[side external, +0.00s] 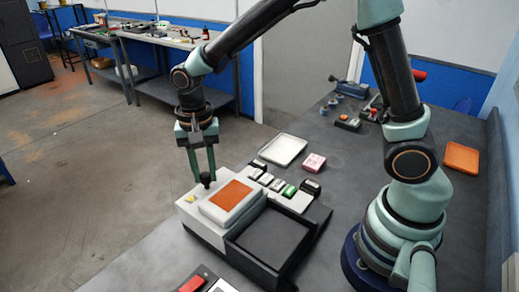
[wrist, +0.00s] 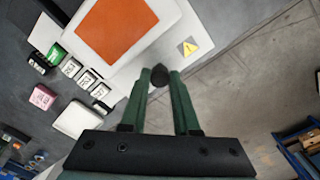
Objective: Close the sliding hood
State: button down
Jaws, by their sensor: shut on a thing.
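The sliding hood (side external: 232,199) is a white cover with an orange panel. It sits on the left part of a pale bench device (side external: 190,215), and a dark recessed bay (side external: 272,240) to its right is uncovered. In the wrist view the hood (wrist: 118,30) is at the top. A black knob (side external: 206,182) stands at the hood's far left edge; it also shows in the wrist view (wrist: 159,75). My gripper (side external: 205,176) points down, its two green fingers shut on the knob. The fingers partly hide how the knob joins the hood.
Small labelled blocks (side external: 290,191), one green, line the device's back edge. Behind them are a white tray (side external: 282,150) and a pink block (side external: 314,162). An orange tray (side external: 461,157) lies far right. A yellow warning label (wrist: 188,46) is beside the knob.

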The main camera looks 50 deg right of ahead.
jog(key=shift+w+r, duration=0.1)
jog(key=shift+w, duration=0.25)
jog(key=c, duration=0.8)
grip_release()
jog(key=shift+o, duration=0.8)
jog(key=shift+s, duration=0.1)
notch_tip(320, 180, up, 12)
jog(key=shift+s+d, duration=0.1)
jog(key=s+d+r+n+t, duration=0.1)
jog(key=s+d+n+t, duration=0.4)
jog(key=s+d+n, duration=0.4)
jog(key=shift+s+d+t, duration=0.4)
jog(key=shift+s+d, duration=0.45)
jog(key=shift+d, duration=0.3)
